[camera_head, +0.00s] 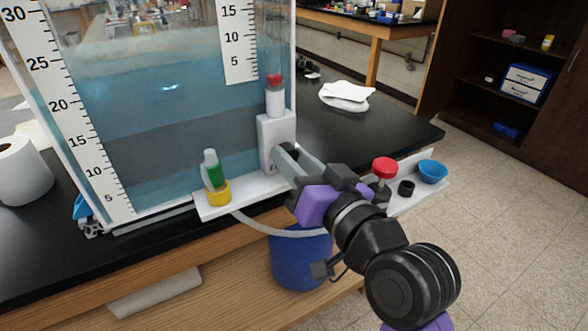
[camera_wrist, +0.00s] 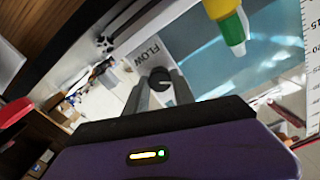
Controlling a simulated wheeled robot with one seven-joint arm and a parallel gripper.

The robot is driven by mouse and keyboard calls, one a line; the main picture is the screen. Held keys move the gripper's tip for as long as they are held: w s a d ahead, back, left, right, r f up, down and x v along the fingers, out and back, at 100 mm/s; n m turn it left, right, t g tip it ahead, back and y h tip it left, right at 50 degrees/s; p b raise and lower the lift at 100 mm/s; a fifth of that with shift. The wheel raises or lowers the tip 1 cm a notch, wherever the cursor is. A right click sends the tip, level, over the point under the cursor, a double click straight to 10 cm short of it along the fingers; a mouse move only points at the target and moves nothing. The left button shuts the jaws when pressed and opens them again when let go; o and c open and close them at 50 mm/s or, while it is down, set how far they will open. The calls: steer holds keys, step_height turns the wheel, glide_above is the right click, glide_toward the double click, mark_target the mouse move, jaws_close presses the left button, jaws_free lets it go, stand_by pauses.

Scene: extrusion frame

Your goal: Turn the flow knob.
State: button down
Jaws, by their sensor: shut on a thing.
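The black flow knob (camera_wrist: 159,78) is on the front of a white housing (camera_wrist: 150,52) marked FLOW. In the wrist view my gripper (camera_wrist: 161,91) has its two grey fingers on either side of the knob, shut on it. In the head view the white housing (camera_head: 268,135) stands at the lower right corner of the water tank. My gripper (camera_head: 284,158) reaches it from the front right. A little of the dark knob (camera_head: 290,148) shows behind the fingers, and the rest is hidden.
A red-capped bottle (camera_head: 275,99) sits on the housing. A tray at right holds a red knob-topped item (camera_head: 384,169) and a blue bowl (camera_head: 432,171). A blue bucket (camera_head: 300,261) is below.

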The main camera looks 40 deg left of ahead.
steer(key=shift+f+n+b, duration=0.2)
steer(key=shift+n+b, duration=0.55)
steer(key=shift+n, duration=0.45)
steer(key=c, duration=1.1)
jaws_free()
steer(key=shift+r, duration=0.1)
steer(key=shift+o, duration=0.2)
steer(key=v, duration=0.7)
steer(key=shift+d, duration=0.4)
steer(key=shift+s+r, duration=0.1)
